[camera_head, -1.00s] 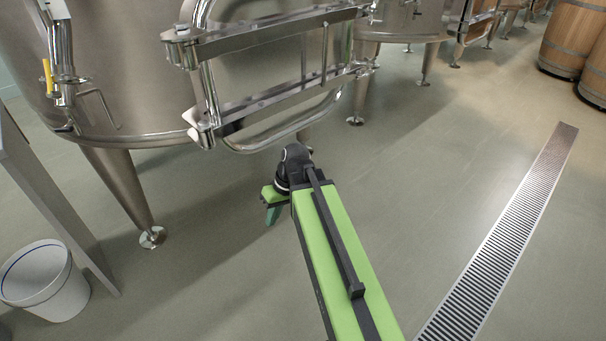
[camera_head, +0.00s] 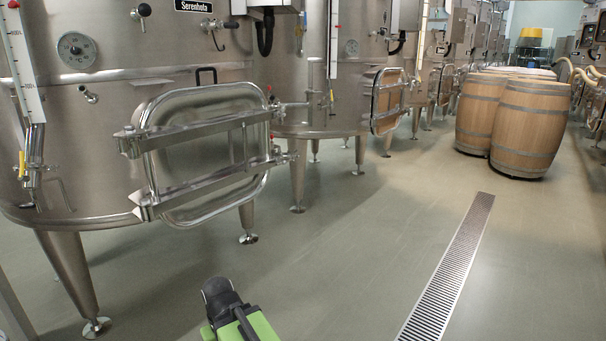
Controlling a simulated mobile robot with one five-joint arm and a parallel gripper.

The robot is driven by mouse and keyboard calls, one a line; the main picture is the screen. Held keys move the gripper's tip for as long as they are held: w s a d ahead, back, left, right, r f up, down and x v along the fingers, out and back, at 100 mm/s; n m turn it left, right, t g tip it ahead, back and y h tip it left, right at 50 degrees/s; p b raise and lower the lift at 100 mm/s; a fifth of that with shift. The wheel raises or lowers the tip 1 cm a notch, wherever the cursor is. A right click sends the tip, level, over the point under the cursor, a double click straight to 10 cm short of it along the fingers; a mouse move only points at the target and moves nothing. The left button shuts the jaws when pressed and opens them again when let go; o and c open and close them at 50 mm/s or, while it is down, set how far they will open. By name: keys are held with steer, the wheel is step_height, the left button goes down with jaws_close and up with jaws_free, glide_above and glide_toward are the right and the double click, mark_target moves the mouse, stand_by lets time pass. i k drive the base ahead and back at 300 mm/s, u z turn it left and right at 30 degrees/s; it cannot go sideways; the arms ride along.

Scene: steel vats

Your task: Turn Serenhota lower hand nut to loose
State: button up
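The vat labelled Serenhota (camera_head: 193,5) stands at the left with its oval steel door (camera_head: 205,150) shut. Two clamp bars cross the door. The lower bar (camera_head: 215,182) ends at the right in what looks like the lower hand nut (camera_head: 287,157), small and hard to make out. The upper bar ends near another fitting (camera_head: 290,106), probably the upper hand nut.
More vats on legs stand in a row behind to the right. Wooden barrels (camera_head: 525,125) stand at the back right. A floor drain grate (camera_head: 450,270) runs along the floor. The floor between vat and drain is clear.

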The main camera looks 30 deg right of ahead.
mark_target(280, 160)
steer(key=u, duration=0.2)
steer(key=k, duration=0.2)
steer(key=z, duration=0.55)
steer(key=i, duration=1.45)
steer(key=u, duration=0.45)
